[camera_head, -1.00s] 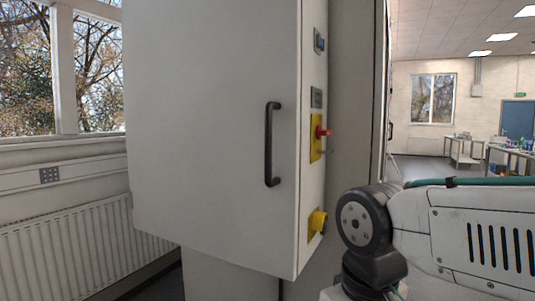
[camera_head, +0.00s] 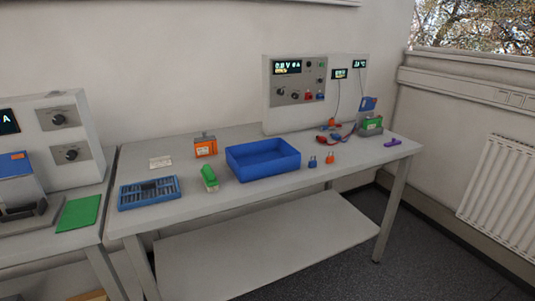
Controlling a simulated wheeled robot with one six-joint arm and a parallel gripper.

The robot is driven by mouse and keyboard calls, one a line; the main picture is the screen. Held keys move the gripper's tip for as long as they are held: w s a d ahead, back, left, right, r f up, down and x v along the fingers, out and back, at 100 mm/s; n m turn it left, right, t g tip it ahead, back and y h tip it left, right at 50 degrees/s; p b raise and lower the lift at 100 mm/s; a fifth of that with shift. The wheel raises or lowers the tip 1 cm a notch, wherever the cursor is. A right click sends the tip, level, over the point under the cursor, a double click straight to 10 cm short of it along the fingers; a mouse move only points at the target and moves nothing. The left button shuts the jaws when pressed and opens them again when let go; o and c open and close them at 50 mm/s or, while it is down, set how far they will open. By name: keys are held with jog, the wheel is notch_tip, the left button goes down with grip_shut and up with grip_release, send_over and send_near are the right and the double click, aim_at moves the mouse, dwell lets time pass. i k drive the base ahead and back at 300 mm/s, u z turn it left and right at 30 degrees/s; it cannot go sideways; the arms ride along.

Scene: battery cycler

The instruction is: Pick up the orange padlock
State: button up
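A small orange padlock (camera_head: 330,158) stands on the grey bench (camera_head: 225,201), right of the blue tray and near the bench's front edge. A blue padlock (camera_head: 312,162) stands just to its left, with a small gap between them. My gripper is not in view, and no part of my arm shows now.
The blue tray (camera_head: 263,160), a green object (camera_head: 209,178), an orange box (camera_head: 205,146) and a blue slotted rack (camera_head: 149,194) lie left of the padlocks. A cycler panel (camera_head: 299,98) stands behind. A purple object (camera_head: 392,143) lies at the right. Floor is clear at lower right.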

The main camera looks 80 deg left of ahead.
aim_at(330, 159)
jog(key=u, duration=1.9)
jog(key=i, duration=1.7)
jog(key=u, duration=0.45)
